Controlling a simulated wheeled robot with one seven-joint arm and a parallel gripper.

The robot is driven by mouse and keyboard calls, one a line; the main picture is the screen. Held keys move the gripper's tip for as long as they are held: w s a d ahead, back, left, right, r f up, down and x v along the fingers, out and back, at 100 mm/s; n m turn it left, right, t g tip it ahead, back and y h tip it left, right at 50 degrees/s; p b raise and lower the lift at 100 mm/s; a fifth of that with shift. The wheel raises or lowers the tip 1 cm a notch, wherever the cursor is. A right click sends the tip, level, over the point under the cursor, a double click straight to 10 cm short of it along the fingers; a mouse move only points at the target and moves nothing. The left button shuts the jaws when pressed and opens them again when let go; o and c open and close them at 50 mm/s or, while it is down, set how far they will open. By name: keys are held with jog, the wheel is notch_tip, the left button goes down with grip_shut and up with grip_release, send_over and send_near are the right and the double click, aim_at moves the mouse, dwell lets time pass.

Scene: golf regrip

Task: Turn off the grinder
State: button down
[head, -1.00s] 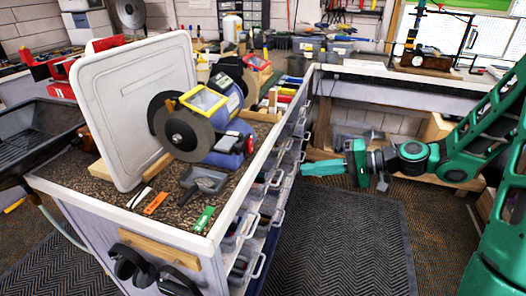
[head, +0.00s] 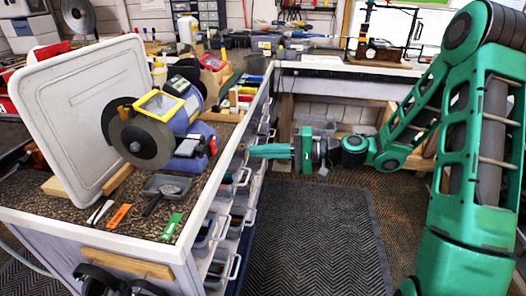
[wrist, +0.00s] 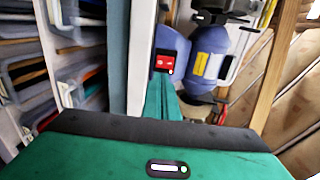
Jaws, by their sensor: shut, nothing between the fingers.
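The grinder (head: 190,120) is a blue bench grinder with a grey wheel and a yellow-framed shield, standing on the workbench. Its red switch (wrist: 165,62) shows on a dark plate on the blue base in the wrist view; in the head view the switch plate (head: 212,146) faces the bench's right edge. My gripper (head: 251,151) is shut and empty, just right of the bench edge at about switch height. In the wrist view its green fingers (wrist: 160,85) point toward the base, their tips just below the switch. I cannot tell whether they touch it.
The workbench (head: 212,225) has drawers and bins (head: 238,180) along its right side, close to my gripper. A large white panel (head: 80,115) leans left of the grinder. A dustpan-like tray (head: 166,186) lies in front. The floor mat (head: 310,235) is clear.

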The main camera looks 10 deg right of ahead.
aim_at(216, 152)
jog(key=x, duration=1)
jog(key=shift+a, duration=0.1)
jog(key=shift+a+f, duration=0.1)
jog(key=shift+a, duration=0.05)
jog(key=shift+d, duration=0.2)
jog(key=s+d+f, duration=0.1)
jog(key=s+d, duration=0.1)
jog(key=d, duration=0.4)
jog(key=s+d+f, duration=0.1)
jog(key=s+d, duration=0.1)
jog(key=d, duration=0.5)
jog(key=shift+s, duration=0.3)
